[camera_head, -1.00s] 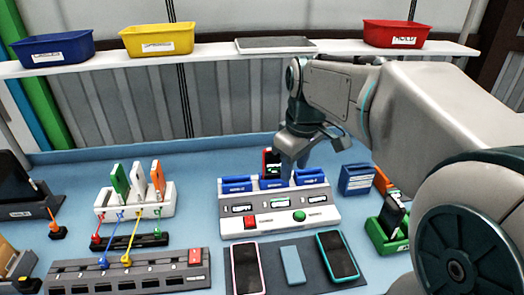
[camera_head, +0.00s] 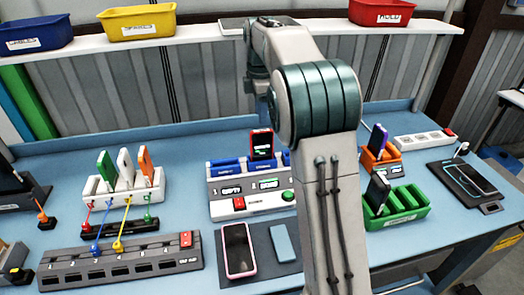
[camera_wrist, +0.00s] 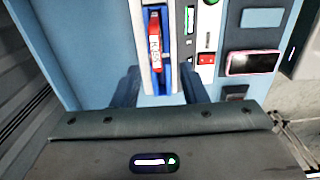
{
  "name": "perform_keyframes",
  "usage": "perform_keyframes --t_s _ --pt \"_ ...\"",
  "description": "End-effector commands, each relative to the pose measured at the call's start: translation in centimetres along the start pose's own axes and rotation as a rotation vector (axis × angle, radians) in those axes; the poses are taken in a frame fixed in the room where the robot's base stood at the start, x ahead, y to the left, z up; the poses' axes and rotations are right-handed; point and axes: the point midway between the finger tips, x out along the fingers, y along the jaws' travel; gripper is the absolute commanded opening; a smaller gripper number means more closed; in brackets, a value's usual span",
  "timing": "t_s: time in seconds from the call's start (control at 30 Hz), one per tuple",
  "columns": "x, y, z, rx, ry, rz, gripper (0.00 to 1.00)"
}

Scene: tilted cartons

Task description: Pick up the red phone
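In the wrist view the red phone (camera_wrist: 155,40) shows as a narrow red edge in the dock's blue slot row. My gripper (camera_wrist: 160,88) is open, its two dark fingers spread wide with nothing between them; the phone is ahead of the gap, apart from the fingers. In the head view my gripper is above and behind the dock, largely hidden by my arm.
A pink-rimmed phone (camera_head: 239,248) and a blue slab (camera_head: 283,243) lie on a dark mat before the dock. A white rack (camera_head: 125,192) stands left, a green holder (camera_head: 400,205) right. A shelf (camera_head: 200,32) with bins runs behind. My arm hides the table's middle right.

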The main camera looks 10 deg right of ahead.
Motion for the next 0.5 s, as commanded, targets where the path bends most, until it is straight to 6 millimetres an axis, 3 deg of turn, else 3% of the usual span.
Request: perform_keyframes --t_s 0.13,0.5 --pt "2.7 0.0 -0.1 0.001 0.001 -0.003 0.39" --pt "6.2 0.3 0.2 0.002 -0.001 -0.003 0.39"
